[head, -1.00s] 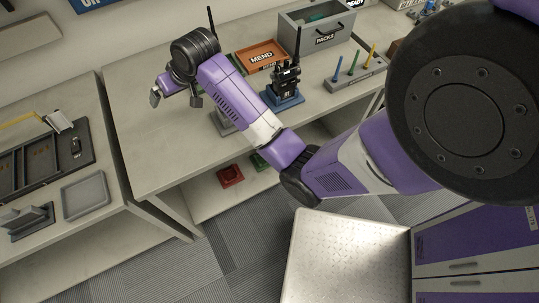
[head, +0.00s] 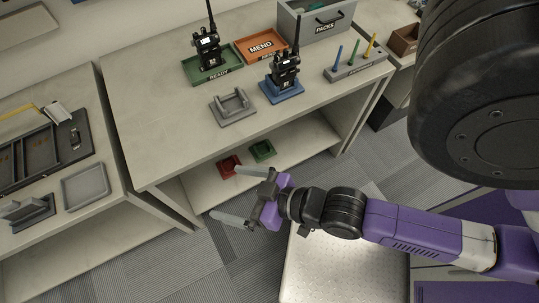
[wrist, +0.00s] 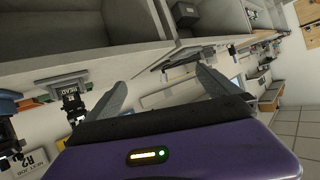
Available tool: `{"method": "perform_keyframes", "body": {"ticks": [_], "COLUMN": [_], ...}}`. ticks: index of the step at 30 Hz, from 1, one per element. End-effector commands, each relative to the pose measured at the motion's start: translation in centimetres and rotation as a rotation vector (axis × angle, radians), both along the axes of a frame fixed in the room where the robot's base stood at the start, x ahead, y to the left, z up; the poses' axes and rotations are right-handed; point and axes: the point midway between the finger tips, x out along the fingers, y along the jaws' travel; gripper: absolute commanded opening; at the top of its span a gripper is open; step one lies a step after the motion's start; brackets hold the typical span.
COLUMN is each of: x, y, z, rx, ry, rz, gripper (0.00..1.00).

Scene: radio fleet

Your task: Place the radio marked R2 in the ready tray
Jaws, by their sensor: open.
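The green tray marked READY (head: 226,74) sits at the back of the table. A black radio (head: 208,52) stands upright in it, antenna up; its marking is too small to read in the head view. A second black radio (head: 285,70) stands on a blue base (head: 281,96) to the right, its marking also unclear. A grey cradle (head: 233,108) in front of the tray is empty. My gripper (head: 241,195) is open and empty, low in front of the table, apart from both radios. A white R2 label (wrist: 35,160) shows at the lower left of the wrist view, partly cut off.
The orange MEND tray (head: 261,47) and grey PACKS bin (head: 320,24) stand at the back. A holder (head: 356,68) with coloured sticks is at the right. Red (head: 229,166) and green (head: 262,150) small trays lie on the lower shelf. The table's left part is clear.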

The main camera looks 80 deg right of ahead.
Motion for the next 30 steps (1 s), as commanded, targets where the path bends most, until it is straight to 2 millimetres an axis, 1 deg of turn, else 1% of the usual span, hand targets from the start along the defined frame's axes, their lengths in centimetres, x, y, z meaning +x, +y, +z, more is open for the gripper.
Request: {"method": "perform_keyframes", "body": {"ticks": [1,3,6,9,12,16,30], "x": [-2.1,-4.0,-6.1,-7.4,-8.0,-8.3,-8.2], "y": [0.4,0.7,0.9,1.0,1.0,1.0,1.0], "z": [1.1,3.0,5.6,7.5,8.6,9.0,8.9], "rx": [-0.024,-0.059,-0.098,-0.126,-0.141,-0.147,-0.146], "ry": [-0.012,-0.043,-0.085,-0.115,-0.135,-0.142,-0.142], "rz": [0.030,0.065,0.109,0.143,0.162,0.169,0.167], "gripper": [1.00,1.00,1.00,1.00,1.00,1.00,1.00]}}
